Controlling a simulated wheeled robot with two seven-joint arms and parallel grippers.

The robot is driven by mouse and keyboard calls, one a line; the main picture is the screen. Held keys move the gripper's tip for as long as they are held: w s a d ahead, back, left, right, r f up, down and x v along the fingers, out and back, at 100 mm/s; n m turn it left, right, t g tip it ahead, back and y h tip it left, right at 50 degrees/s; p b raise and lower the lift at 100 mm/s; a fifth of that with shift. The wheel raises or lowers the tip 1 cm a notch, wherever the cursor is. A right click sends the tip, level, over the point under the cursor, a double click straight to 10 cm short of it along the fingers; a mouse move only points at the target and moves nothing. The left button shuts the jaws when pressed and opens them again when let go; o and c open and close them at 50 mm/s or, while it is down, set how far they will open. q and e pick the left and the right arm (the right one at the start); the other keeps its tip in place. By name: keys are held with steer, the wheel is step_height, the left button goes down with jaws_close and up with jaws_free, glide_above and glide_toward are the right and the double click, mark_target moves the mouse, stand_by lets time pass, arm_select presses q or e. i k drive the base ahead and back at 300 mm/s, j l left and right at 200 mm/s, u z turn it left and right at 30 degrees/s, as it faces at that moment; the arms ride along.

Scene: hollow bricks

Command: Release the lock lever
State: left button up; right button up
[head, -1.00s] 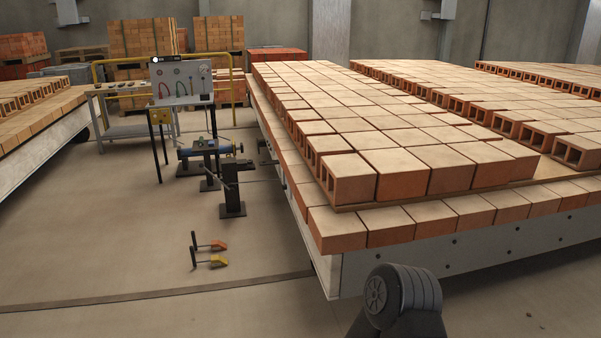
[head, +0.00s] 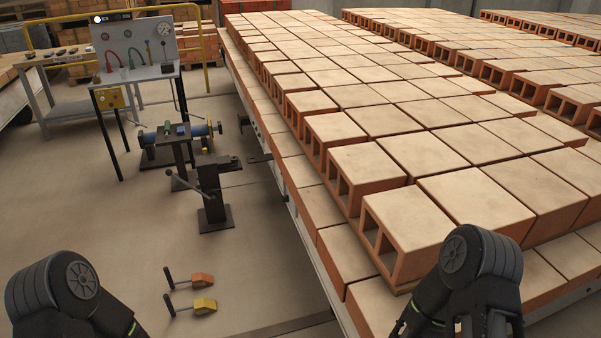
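A dark metal post (head: 213,195) stands on a square floor plate, left of the brick-laden car. A thin lever arm (head: 190,185) slants up and left from the post to a small knob; it looks like the lock lever. A short block at the post's top points right, toward a bracket (head: 260,157) on the car's side. I cannot tell if they touch. My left arm shows at the bottom left and my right arm at the bottom right, both well short of the lever. Neither gripper's fingertips can be made out.
The car of hollow bricks (head: 420,190) fills the right side. Behind the post are a blue cylinder unit (head: 160,137) and a gauge panel (head: 133,48). Orange (head: 203,280) and yellow (head: 204,305) wedges with black handles lie on the floor in front.

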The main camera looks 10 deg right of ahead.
mark_target(285, 198)
steer(key=i+j+z, duration=0.1)
steer(key=i, duration=0.3)
steer(key=z, duration=0.4)
steer(key=i+j+z, duration=0.15)
steer(key=z, duration=0.25)
steer(key=i+j+z, duration=0.1)
steer(key=j+z, duration=0.45)
steer(key=z, duration=0.2)
steer(key=i+j+z, duration=0.15)
steer(key=j, duration=0.65)
steer(key=j+z, duration=0.1)
steer(key=j, duration=0.7)
steer(key=i+j+z, duration=0.15)
steer(key=j, duration=0.65)
